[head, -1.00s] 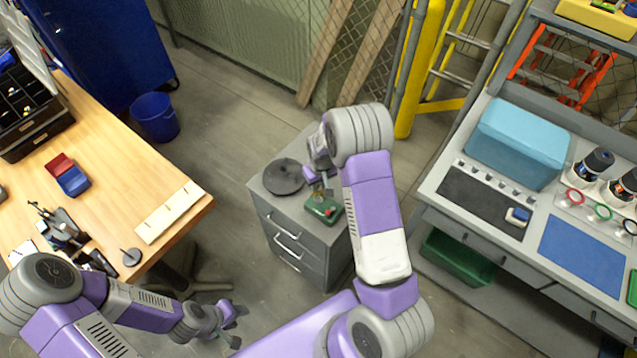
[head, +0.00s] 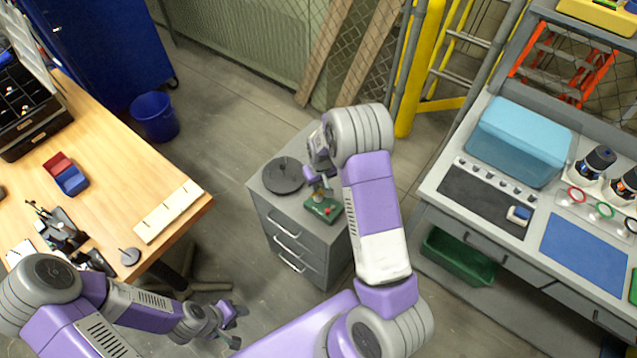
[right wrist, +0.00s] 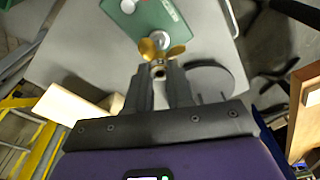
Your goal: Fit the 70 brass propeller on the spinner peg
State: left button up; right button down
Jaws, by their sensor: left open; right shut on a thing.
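The brass propeller (right wrist: 163,51) is between the fingertips of my right gripper (right wrist: 161,70), which is shut on it; the gripper also shows in the head view (head: 319,180). Just beyond the propeller, the green base (right wrist: 172,14) carries a round silver part (right wrist: 160,38), likely the spinner peg. I cannot tell whether propeller and peg touch. In the head view the green base (head: 324,214) stands on the grey cabinet's top and has a red button. My left gripper (head: 232,326) is open and empty, low beside the wooden table.
The grey drawer cabinet (head: 300,243) has a dark round disc (head: 283,179) on its top, beside the green base. A wooden table (head: 120,165) with small tools is at left. A grey workbench (head: 440,205) with a blue mat (head: 583,253) is at right.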

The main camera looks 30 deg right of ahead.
jog(key=shift+f, duration=0.45)
jog(key=shift+f+b, duration=0.6)
jog(key=shift+b, duration=0.2)
jog(key=shift+f, duration=0.2)
jog(key=shift+f+b, duration=0.5)
jog(key=shift+b, duration=0.1)
jog(key=shift+f+b, duration=0.4)
jog(key=shift+f, duration=0.05)
dwell(0.5)
jog(key=c, duration=0.9)
grip_release()
jog(key=shift+r, duration=0.15)
